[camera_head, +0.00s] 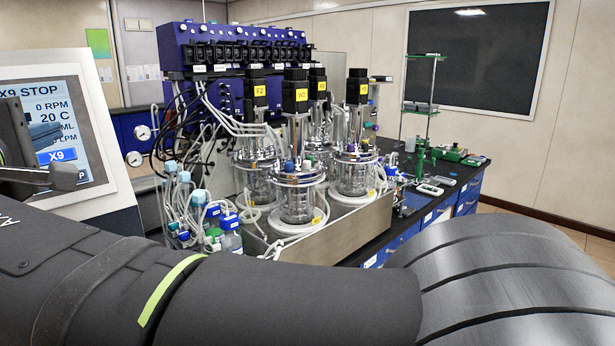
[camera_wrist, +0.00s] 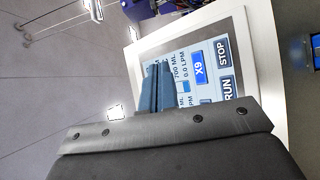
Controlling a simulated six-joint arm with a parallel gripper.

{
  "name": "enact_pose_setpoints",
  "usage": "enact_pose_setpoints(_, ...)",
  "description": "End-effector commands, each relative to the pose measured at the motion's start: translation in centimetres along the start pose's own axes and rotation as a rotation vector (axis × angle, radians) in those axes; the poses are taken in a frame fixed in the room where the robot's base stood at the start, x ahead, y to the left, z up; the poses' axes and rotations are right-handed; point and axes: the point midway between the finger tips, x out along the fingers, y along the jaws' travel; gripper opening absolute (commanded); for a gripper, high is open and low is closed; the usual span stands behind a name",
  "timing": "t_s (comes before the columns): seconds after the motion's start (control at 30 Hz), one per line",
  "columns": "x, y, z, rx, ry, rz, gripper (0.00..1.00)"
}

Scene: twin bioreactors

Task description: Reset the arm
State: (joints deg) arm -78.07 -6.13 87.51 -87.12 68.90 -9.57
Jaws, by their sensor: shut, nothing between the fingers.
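My gripper (camera_head: 64,177) is at the left edge of the head view, in front of the control screen (camera_head: 50,115). Its fingers are shut with nothing between them. In the wrist view the shut fingers (camera_wrist: 155,72) overlap the lower part of the same screen (camera_wrist: 205,60). I cannot tell whether they touch it. The screen reads X9, STOP, 0 RPM and 20 C in the head view, and X9, STOP, RUN, 700 ML and 0.0 LPM in the wrist view. My dark arm crosses the bottom of the head view and hides part of the bench.
Several glass bioreactor vessels (camera_head: 297,200) with black motors stand in a metal tray (camera_head: 350,237) on the bench. A blue pump rack (camera_head: 240,48) stands behind them. A green stand (camera_head: 428,100) is at right.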

Motion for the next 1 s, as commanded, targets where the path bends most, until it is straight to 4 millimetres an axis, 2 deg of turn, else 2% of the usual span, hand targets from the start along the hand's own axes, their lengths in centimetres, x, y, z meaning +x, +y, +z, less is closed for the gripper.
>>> enact_pose_setpoints(0.23,3.3,-2.4,-2.3,-0.006,-0.003,-0.001,0.00)
enact_pose_setpoints(0.3,1.7,-1.1,-1.3,0.005,0.003,0.003,0.00)
enact_pose_setpoints(0.4,3.5,-2.6,-2.5,-0.005,-0.003,-0.001,0.00)
enact_pose_setpoints(0.5,1.6,-1.1,-1.2,0.005,0.003,0.002,0.00)
enact_pose_setpoints(0.7,-0.9,0.6,0.8,0.010,0.002,-0.007,0.00)
enact_pose_setpoints(1.0,0.5,-1.4,2.7,0.198,-0.001,-0.183,0.00)
